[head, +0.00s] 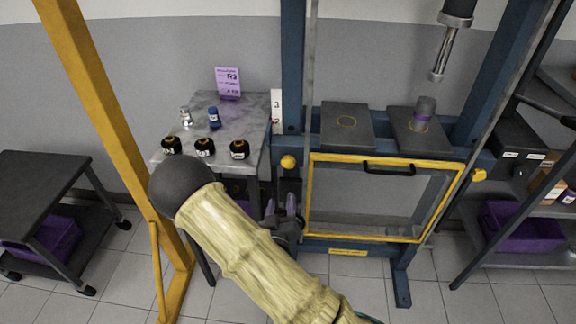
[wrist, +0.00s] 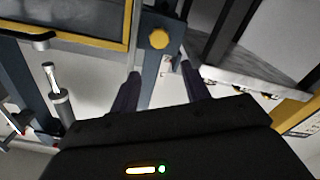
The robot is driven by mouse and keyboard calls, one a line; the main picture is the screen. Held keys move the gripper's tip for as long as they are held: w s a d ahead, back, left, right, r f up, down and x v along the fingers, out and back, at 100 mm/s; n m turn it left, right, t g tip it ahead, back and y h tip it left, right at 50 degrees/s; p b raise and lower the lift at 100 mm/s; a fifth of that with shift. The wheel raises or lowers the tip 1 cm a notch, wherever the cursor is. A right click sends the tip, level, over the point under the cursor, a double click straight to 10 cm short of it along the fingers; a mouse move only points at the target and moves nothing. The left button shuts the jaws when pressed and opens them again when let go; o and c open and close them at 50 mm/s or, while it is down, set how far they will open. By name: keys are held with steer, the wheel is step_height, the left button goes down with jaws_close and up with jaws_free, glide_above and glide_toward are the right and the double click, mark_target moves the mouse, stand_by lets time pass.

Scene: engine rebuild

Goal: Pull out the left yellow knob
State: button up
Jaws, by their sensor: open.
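The left yellow knob (head: 288,162) sticks out from the blue press frame, just left of the yellow-edged guard door (head: 309,200). The knob also shows in the wrist view (wrist: 159,38), beyond the fingertips and roughly between their lines. My gripper (head: 281,206) is below the knob in the head view, its two purple-grey fingers pointing up. In the wrist view my gripper (wrist: 160,74) is open and empty, apart from the knob. The right yellow knob (head: 479,174) is on the other side of the door.
A marble-topped table (head: 240,110) with small bottles and several black items stands left of the press. A yellow post (head: 112,105) rises further left. Two dark plates (head: 347,138) lie above the door, one bearing a grey cylinder (head: 425,108).

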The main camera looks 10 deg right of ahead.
mark_target(288, 165)
steer(key=b+x, duration=0.4)
steer(key=x, duration=1.2)
steer(key=shift+w, duration=0.25)
steer(key=shift+w+d, duration=0.2)
